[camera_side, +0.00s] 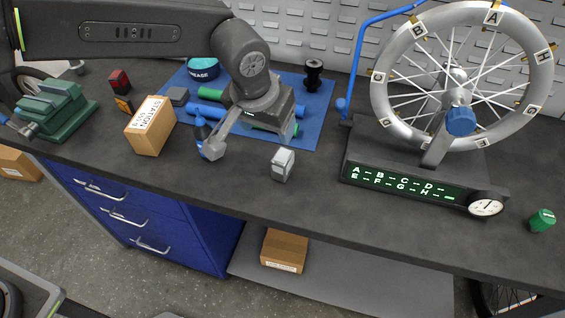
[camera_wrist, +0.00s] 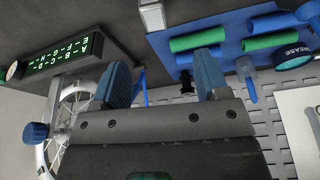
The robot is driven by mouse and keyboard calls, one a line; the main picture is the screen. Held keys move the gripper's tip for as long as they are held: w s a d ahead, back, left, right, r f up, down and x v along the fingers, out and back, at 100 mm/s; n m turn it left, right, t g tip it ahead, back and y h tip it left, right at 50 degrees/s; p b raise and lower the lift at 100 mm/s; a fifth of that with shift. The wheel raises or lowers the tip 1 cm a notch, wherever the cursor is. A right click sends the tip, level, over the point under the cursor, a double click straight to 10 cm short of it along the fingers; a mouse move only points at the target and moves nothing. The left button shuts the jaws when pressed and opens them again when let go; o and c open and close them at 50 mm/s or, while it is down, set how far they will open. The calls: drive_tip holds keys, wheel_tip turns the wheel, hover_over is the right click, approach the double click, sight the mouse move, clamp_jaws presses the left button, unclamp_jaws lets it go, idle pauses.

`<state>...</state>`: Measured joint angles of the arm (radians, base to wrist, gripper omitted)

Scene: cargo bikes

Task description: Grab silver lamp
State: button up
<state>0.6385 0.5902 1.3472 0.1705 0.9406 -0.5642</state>
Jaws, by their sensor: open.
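The silver lamp (camera_side: 282,164) is a small, boxy silver-white thing standing on the dark bench, just in front of the blue mat. In the wrist view it shows at the top edge (camera_wrist: 152,14), partly cut off. My gripper (camera_side: 252,140) is open and empty above the front of the mat, pointing down. The lamp is to the right of and nearer the camera than the gripper, apart from it. In the wrist view the two blue-grey fingers (camera_wrist: 162,78) are spread wide with nothing between them.
The blue mat (camera_side: 318,112) holds green and blue grips, a grease tub (camera_side: 203,69) and a black part (camera_side: 314,74). A blue bottle (camera_side: 201,130) is close to one finger. A cardboard box (camera_side: 150,127) stands left; a wheel stand with a display (camera_side: 415,186) stands right.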

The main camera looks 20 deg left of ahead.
sight(283, 155)
drive_tip(key=x, duration=0.8)
drive_tip(key=shift+s+d, duration=0.1)
drive_tip(key=shift+d, duration=0.3)
drive_tip(key=shift+x, duration=3.3)
drive_tip(key=shift+c, duration=0.3)
drive_tip(key=c, duration=0.9)
drive_tip(key=shift+r, duration=0.1)
drive_tip(key=shift+c, duration=0.4)
drive_tip(key=shift+r, duration=0.1)
